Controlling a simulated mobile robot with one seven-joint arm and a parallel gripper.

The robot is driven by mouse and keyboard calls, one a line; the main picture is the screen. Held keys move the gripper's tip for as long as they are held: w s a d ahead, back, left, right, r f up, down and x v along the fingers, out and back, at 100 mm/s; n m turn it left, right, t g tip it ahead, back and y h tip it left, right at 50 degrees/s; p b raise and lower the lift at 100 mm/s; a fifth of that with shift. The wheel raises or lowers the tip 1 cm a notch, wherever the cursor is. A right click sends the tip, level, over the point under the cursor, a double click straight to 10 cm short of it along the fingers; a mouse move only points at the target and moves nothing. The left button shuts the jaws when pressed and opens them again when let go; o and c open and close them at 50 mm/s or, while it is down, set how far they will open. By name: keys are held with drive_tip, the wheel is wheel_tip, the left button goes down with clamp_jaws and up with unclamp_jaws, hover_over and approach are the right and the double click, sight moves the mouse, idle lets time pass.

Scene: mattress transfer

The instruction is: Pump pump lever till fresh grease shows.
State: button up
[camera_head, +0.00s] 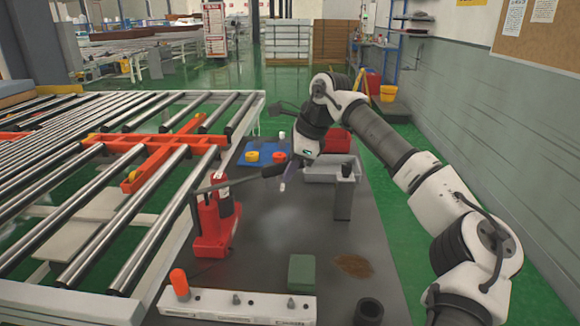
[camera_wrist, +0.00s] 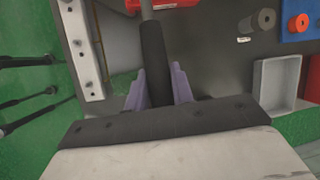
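The red pump (camera_head: 214,222) stands upright on the dark bench, beside the roller conveyor. Its lever (camera_head: 240,180) runs up to the right and ends in a black grip. My gripper (camera_head: 288,172) is at that grip, above the bench. In the wrist view the two purple fingers (camera_wrist: 159,82) flank the black grip (camera_wrist: 155,62) closely and look shut on it. A white bar with several fittings (camera_head: 238,305) and an orange-capped post lies at the bench's front; it also shows in the wrist view (camera_wrist: 80,45). I see no clear grease at the fittings.
A dark post (camera_head: 343,195), a grey bin (camera_head: 329,169), a blue mat (camera_head: 262,153) with small coloured parts and a red bin (camera_head: 337,140) stand right and behind. A green block (camera_head: 302,273), brown stain (camera_head: 353,265) and black cylinder (camera_head: 368,312) are in front. The bench middle is clear.

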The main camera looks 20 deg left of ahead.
clamp_jaws()
wheel_tip(320, 180, down, 12)
drive_tip(key=d+g+y+b, duration=0.1)
drive_tip(key=y+b, duration=0.3)
drive_tip(key=b, duration=0.4)
drive_tip(key=shift+w+d+r+y, duration=0.15)
drive_tip(key=shift+d+r+y, duration=0.1)
drive_tip(key=shift+y, duration=0.15)
